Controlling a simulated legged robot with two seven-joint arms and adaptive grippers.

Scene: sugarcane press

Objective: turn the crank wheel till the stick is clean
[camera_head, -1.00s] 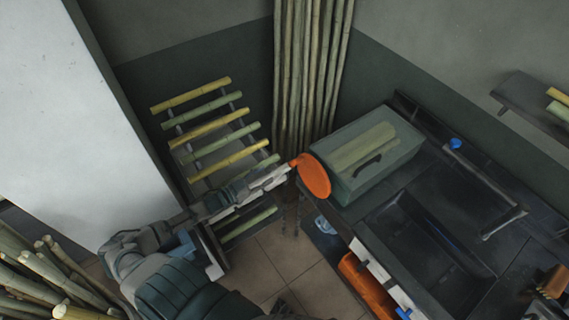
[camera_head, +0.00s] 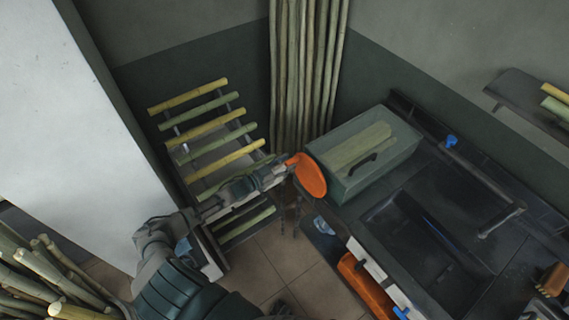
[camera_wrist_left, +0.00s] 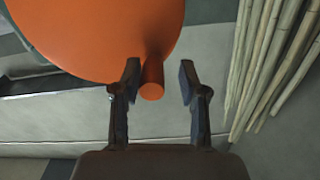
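The orange crank wheel (camera_head: 312,178) is on the left end of the press, with a short orange handle knob (camera_head: 293,160). It also fills the top of the left wrist view (camera_wrist_left: 95,35), where the knob (camera_wrist_left: 152,88) points toward me. My left gripper (camera_head: 283,170) is at the knob. In the left wrist view the gripper (camera_wrist_left: 159,82) is open, one finger on each side of the knob, with a visible gap at right. Green cane (camera_head: 358,147) shows in the press's clear-sided box (camera_head: 385,165). I cannot tell how clean it is. My right gripper is not in view.
A rack (camera_head: 176,133) of several cane pieces stands left of the wheel. Tall canes (camera_head: 305,70) lean in the corner behind. A dark counter with a sink (camera_head: 425,235) and a blue-handled tap (camera_head: 450,140) extends right. More cane lies at lower left.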

